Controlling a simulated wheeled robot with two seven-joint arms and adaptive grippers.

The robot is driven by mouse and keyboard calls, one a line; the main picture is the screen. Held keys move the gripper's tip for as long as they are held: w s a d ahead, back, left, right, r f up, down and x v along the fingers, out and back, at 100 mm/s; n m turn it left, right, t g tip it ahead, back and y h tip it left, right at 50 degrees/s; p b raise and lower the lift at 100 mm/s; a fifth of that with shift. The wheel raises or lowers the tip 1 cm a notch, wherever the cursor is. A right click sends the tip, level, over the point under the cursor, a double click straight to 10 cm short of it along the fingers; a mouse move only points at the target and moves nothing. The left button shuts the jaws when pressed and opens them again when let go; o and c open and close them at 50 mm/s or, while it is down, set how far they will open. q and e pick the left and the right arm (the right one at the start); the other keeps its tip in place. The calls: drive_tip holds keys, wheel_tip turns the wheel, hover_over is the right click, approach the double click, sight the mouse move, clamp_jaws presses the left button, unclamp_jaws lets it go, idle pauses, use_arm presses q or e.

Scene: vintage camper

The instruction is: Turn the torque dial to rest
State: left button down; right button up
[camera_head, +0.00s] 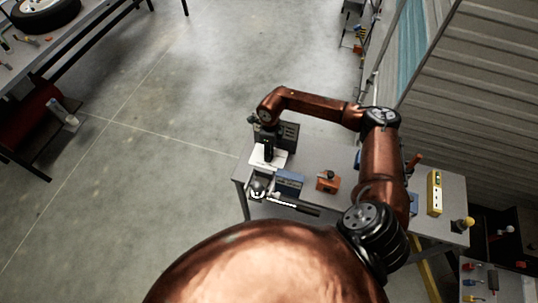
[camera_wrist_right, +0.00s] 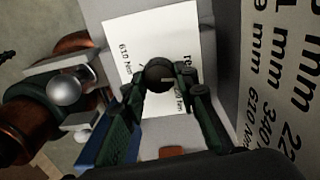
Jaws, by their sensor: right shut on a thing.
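The torque dial (camera_wrist_right: 159,73) is a dark round knob with a short light mark that points toward the right in the right wrist view. It sits over a white printed card (camera_wrist_right: 122,38); the card also shows in the head view (camera_head: 277,160). The print includes "610 Nm" and a word starting "re", partly hidden by the fingers. My right gripper (camera_wrist_right: 161,80) is shut on the dial, a dark green finger on either side. In the head view the right gripper (camera_head: 268,149) points down over the card, and the dial is hidden there. My left gripper is out of view.
A dark box (camera_head: 289,133) stands just behind the card. A blue block (camera_head: 289,183), an orange device (camera_head: 328,182) and a metal ball-ended piece (camera_head: 257,188) are nearby. A yellow power strip (camera_head: 435,193) lies further right. Open floor is left of the table.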

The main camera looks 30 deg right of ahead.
drive_tip(key=shift+n+b, duration=0.5)
drive_tip(key=shift+n, duration=0.2)
drive_tip(key=o, duration=1.2)
drive_tip(key=shift+c, duration=0.2)
drive_tip(key=shift+r, duration=0.1)
wheel_tip(320, 180, up, 12)
drive_tip(key=shift+w+d, duration=0.2)
drive_tip(key=shift+w, duration=0.05)
